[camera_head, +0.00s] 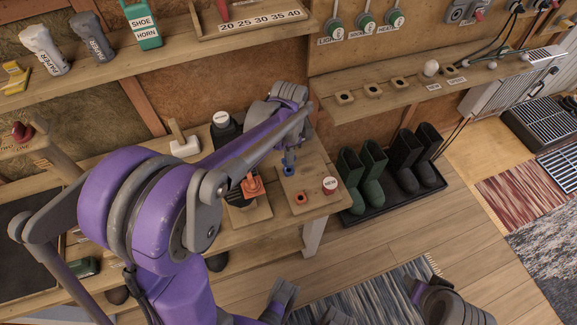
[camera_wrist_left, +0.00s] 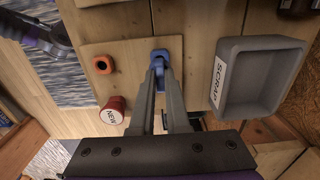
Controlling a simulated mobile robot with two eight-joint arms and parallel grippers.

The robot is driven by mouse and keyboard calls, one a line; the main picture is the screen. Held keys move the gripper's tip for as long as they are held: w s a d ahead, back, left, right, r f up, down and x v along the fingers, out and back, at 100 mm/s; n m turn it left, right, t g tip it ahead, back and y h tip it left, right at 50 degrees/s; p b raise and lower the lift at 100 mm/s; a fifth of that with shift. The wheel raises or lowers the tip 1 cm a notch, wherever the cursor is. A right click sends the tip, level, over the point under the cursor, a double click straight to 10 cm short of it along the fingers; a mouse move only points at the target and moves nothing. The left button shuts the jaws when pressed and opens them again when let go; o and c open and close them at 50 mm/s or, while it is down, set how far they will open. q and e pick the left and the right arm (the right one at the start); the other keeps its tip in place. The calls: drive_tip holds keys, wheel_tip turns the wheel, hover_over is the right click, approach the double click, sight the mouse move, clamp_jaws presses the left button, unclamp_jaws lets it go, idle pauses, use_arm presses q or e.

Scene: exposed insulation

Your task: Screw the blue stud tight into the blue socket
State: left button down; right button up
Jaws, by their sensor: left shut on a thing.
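The blue socket (camera_head: 289,171) stands on a pale wooden board (camera_head: 318,168) near the right end of the workbench. It also shows beyond the fingertips in the left wrist view (camera_wrist_left: 160,54). My left gripper (camera_head: 289,153) reaches down over the socket from above, its fingers close together. It is shut on the blue stud, which the fingers mostly hide. The stud is in line with the socket; I cannot tell how deep it sits. Grey parts of my right arm show at the bottom of the head view; its jaw state is unclear.
An orange socket (camera_head: 300,198) and a red pot marked NEW (camera_head: 329,186) stand close by on the bench. A grey SCRAP tray (camera_wrist_left: 262,80) lies beside the board in the wrist view. Boots (camera_head: 374,166) stand on a floor tray to the right.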

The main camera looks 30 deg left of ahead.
use_arm(q)
drive_tip(key=shift+r, duration=0.1)
use_arm(e)
drive_tip(key=shift+r, duration=0.1)
use_arm(q)
wheel_tip(320, 180, up, 6)
drive_tip(key=p, duration=0.4)
drive_tip(key=shift+s+a, duration=0.1)
drive_tip(key=s+a+r+p, duration=0.4)
drive_tip(key=s+r, duration=0.2)
drive_tip(key=s, duration=0.1)
drive_tip(key=s+a+r+p, duration=0.4)
drive_tip(key=s+r, duration=0.2)
drive_tip(key=s, duration=0.2)
drive_tip(key=shift+s+a+r, duration=0.15)
drive_tip(key=shift+s, duration=0.15)
use_arm(e)
drive_tip(key=w+r, duration=0.2)
drive_tip(key=r, duration=0.5)
drive_tip(key=w+r+t, duration=0.1)
drive_tip(key=w+r, duration=0.1)
drive_tip(key=r, duration=0.6)
drive_tip(key=shift+w+r, duration=0.15)
drive_tip(key=shift+w, duration=0.15)
drive_tip(key=shift+s, duration=0.1)
